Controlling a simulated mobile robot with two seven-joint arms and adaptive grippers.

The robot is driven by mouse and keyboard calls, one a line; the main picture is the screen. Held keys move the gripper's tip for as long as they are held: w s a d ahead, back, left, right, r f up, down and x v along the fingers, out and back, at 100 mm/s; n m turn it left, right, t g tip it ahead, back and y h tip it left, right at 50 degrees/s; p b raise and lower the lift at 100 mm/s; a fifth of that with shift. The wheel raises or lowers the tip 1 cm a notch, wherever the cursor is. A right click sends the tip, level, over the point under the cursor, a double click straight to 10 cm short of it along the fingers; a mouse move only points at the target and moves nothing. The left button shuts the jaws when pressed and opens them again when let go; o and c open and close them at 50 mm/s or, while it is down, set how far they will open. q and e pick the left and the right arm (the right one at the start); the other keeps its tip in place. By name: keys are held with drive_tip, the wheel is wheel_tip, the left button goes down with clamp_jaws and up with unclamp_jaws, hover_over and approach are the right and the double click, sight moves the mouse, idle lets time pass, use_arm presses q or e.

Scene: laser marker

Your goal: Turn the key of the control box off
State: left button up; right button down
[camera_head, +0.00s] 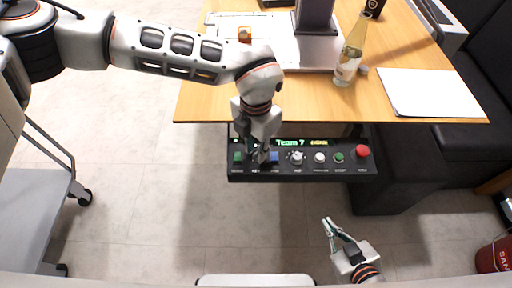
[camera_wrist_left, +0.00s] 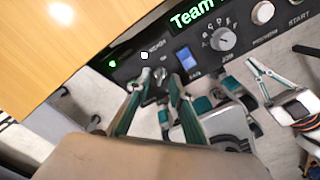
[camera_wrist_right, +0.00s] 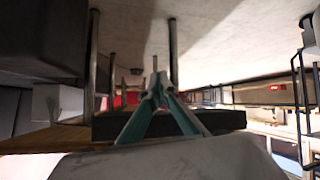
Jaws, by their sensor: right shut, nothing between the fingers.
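The control box (camera_head: 300,172) is a dark panel under the table's front edge, with a lit "Team 7" display, a dial, buttons and a blue switch. My left gripper (camera_head: 262,155) reaches down to its left part and hides the key there in the head view. In the left wrist view the key switch (camera_wrist_left: 160,76) shows between the two fingertips, left of the blue switch (camera_wrist_left: 187,61). The left fingers stand apart around it; contact is not clear. My right gripper (camera_head: 332,228) is low in front of the box, shut and empty; its fingertips meet in the right wrist view (camera_wrist_right: 155,85).
The wooden table (camera_head: 205,95) above the box holds a bottle (camera_head: 350,55), white paper (camera_head: 430,92) and a machine with a white base (camera_head: 310,55). A dark bench (camera_head: 430,150) stands right of the box.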

use_arm(q)
drive_tip(key=shift+f, duration=0.25)
clamp_jaws()
use_arm(e)
drive_tip(key=shift+w+d+r, duration=0.1)
drive_tip(key=shift+w+r, duration=0.05)
drive_tip(key=shift+w, duration=0.1)
use_arm(q)
drive_tip(key=shift+r, duration=0.1)
use_arm(e)
drive_tip(key=shift+r, duration=0.1)
